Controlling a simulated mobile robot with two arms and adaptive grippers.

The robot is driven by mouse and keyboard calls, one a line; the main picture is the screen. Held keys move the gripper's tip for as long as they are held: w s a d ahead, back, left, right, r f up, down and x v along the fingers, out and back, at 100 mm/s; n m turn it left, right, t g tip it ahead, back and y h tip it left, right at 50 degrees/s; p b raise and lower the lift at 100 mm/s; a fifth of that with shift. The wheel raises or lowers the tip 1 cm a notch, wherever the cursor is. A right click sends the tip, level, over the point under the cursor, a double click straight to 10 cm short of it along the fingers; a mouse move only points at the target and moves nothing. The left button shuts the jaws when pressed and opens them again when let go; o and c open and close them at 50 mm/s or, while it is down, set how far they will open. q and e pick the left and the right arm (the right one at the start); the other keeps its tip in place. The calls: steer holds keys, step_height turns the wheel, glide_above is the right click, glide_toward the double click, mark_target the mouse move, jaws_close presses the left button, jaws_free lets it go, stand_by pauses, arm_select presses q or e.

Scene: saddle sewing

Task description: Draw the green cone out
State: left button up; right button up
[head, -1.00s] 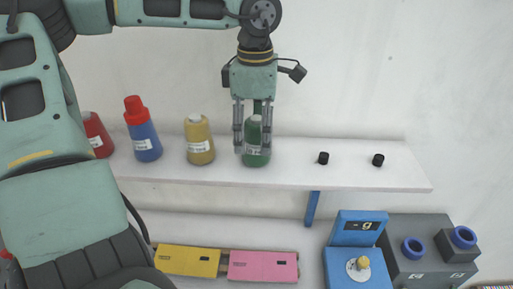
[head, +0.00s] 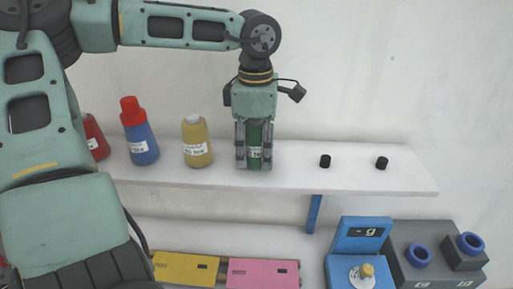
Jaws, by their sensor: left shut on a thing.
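The green cone (head: 254,135) looks like a dark green bottle with a white label and stands upright on the white wall shelf (head: 350,178). My left gripper (head: 254,162) comes down from above and is shut on the green cone, one finger on each side of it. The fingers and palm hide the cone's sides and top. The cone's base appears to be at the shelf surface; I cannot tell whether it touches. My right gripper is not in view.
Left of the green cone stand a yellow bottle (head: 197,143), a blue bottle with red cap (head: 140,135) and a red one (head: 95,138). Two small black pieces (head: 325,161) (head: 382,163) lie to the right. Below are a blue scale (head: 358,235) and a grey block (head: 425,240).

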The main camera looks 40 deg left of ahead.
mark_target(256, 123)
arm_select(q)
steer(key=c, duration=0.5)
steer(key=shift+o, duration=0.2)
steer(key=shift+r, duration=0.15)
steer(key=shift+r+p, duration=0.55)
steer(key=shift+r, duration=0.2)
steer(key=shift+r+p, duration=1.35)
steer(key=shift+r, duration=0.8)
steer(key=shift+r+p, duration=0.9)
steer(key=shift+r, duration=0.45)
steer(key=shift+w, duration=0.1)
